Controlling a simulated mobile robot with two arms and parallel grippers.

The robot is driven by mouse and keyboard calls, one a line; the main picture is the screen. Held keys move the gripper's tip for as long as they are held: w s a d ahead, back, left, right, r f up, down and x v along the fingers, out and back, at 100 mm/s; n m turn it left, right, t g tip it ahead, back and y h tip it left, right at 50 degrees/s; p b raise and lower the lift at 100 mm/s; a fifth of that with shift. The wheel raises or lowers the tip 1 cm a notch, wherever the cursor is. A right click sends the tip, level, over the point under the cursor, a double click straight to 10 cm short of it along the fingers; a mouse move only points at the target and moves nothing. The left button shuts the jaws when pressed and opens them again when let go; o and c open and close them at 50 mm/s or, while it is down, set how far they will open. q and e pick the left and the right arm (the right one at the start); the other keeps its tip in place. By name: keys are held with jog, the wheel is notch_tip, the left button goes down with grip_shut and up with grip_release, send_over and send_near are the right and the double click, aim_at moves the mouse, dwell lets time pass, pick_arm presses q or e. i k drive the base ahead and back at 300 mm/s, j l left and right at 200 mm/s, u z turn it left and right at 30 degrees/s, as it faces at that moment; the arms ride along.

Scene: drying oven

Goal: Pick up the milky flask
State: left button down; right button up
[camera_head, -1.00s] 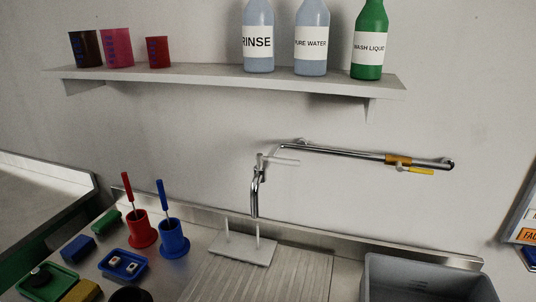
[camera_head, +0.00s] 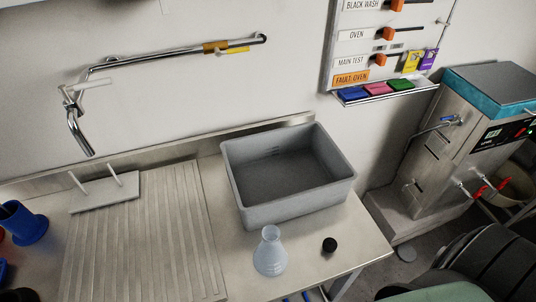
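The milky flask (camera_head: 270,254) stands upright on the metal counter, in front of the grey tub. It is a pale, translucent conical flask with a narrow neck and no cap on it. A small black cap or stopper (camera_head: 330,245) lies on the counter to its right. Neither of my grippers shows in the head view.
An empty grey tub (camera_head: 290,212) stands on the counter behind the flask. A ribbed draining area (camera_head: 145,240) and a small peg rack (camera_head: 105,191) lie to the left. The counter (camera_head: 350,262) ends just right of the cap. A steel machine (camera_head: 435,155) stands at the right.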

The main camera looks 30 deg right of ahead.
aim_at(270, 257)
jog(key=k+l+z, duration=0.1)
jog(key=z, duration=0.65)
